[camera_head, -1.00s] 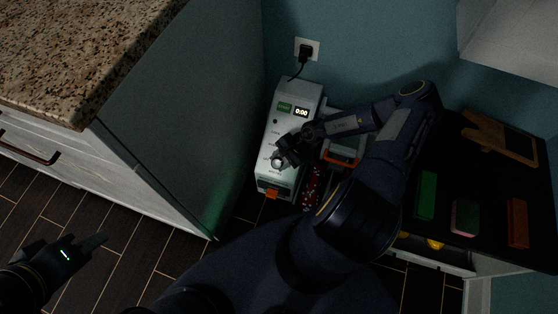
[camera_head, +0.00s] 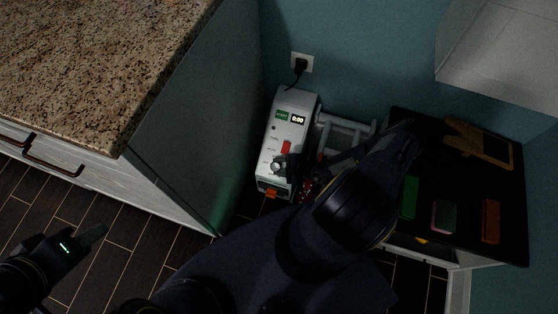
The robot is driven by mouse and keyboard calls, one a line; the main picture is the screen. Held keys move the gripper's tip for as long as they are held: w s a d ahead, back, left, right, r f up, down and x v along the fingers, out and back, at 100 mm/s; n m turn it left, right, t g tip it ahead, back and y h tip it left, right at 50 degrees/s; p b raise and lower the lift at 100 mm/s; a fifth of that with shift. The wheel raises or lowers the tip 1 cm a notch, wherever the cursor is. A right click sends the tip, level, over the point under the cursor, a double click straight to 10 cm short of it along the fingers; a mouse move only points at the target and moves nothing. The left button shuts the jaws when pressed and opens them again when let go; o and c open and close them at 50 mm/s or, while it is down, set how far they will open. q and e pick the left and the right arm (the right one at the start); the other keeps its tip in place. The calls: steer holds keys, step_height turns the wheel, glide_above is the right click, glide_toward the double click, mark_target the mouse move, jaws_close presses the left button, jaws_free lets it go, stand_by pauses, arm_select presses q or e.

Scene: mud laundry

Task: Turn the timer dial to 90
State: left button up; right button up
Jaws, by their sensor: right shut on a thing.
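The timer dial (camera_head: 277,167) is a small round silver knob low on the front panel of a white machine (camera_head: 279,134). The machine's display (camera_head: 298,119) reads 0:00, beside a small green screen (camera_head: 282,115). A red switch or handle (camera_head: 286,147) sits just above the dial.
A granite counter (camera_head: 90,60) with a grey side panel stands left of the machine. A black tabletop (camera_head: 465,215) at the right holds green, pink-green and orange-brown blocks and a wooden board (camera_head: 480,146). A wall outlet (camera_head: 302,63) with a plug is behind. Dark floor is open at lower left.

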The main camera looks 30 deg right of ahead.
steer(key=shift+s+m+t+p, duration=0.1)
steer(key=shift+m+t+p, duration=0.2)
steer(key=shift+m+t, duration=0.2)
steer(key=o, duration=1)
steer(key=p+v, duration=0.2)
steer(key=v, duration=0.5)
steer(key=shift+s+r, duration=0.25)
steer(key=shift+s, duration=0.15)
